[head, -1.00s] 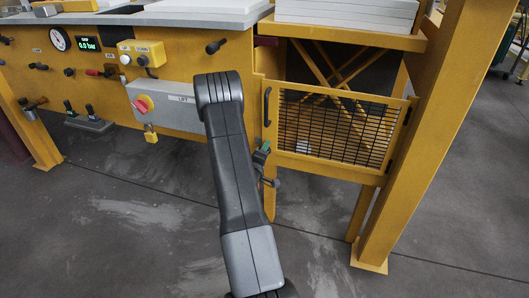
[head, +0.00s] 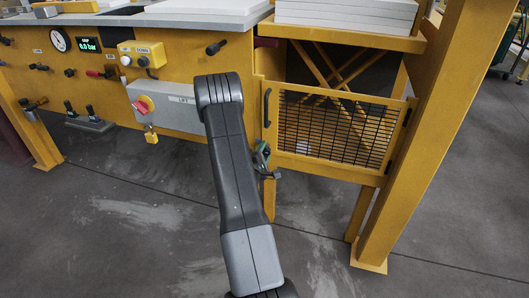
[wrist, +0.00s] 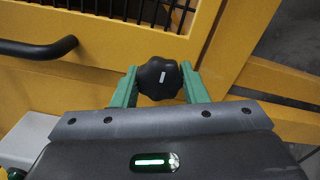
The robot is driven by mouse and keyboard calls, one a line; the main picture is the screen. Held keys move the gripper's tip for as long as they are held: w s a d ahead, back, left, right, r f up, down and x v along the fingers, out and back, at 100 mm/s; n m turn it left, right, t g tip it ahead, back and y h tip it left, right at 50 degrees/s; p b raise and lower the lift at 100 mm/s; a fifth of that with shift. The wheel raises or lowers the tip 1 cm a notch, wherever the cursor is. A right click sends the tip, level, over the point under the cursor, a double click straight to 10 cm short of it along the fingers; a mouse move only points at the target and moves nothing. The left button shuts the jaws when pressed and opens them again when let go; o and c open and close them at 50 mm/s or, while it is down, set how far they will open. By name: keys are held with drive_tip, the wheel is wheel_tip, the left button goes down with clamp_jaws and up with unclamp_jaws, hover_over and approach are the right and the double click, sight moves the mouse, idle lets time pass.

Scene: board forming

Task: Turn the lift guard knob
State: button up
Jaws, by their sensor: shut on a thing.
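The lift guard knob (wrist: 158,79) is a black lobed knob with a short white mark, seen in the wrist view. It sits on the yellow frame beside the mesh guard. My gripper (wrist: 159,86) is shut on it, with one green finger on each side. In the head view my gripper (head: 262,156) is at the left edge of the guard gate (head: 335,168), below its handle. The knob cannot be made out there, behind my gripper and arm.
A black handle (wrist: 38,48) is left of the knob; it also shows in the head view (head: 266,107). The grey LIFT box (head: 172,114) with a red switch and a hanging yellow padlock (head: 151,137) is left of my arm. A yellow post (head: 425,130) stands at right.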

idle(0.3)
drive_tip(key=o, duration=1)
drive_tip(key=shift+c, duration=0.2)
drive_tip(key=p+v, duration=0.1)
drive_tip(key=v, duration=1.2)
drive_tip(key=shift+s+a, duration=0.2)
drive_tip(key=shift+s, duration=0.15)
drive_tip(key=b+x, duration=0.1)
drive_tip(key=x, duration=1.3)
drive_tip(key=shift+s, duration=0.1)
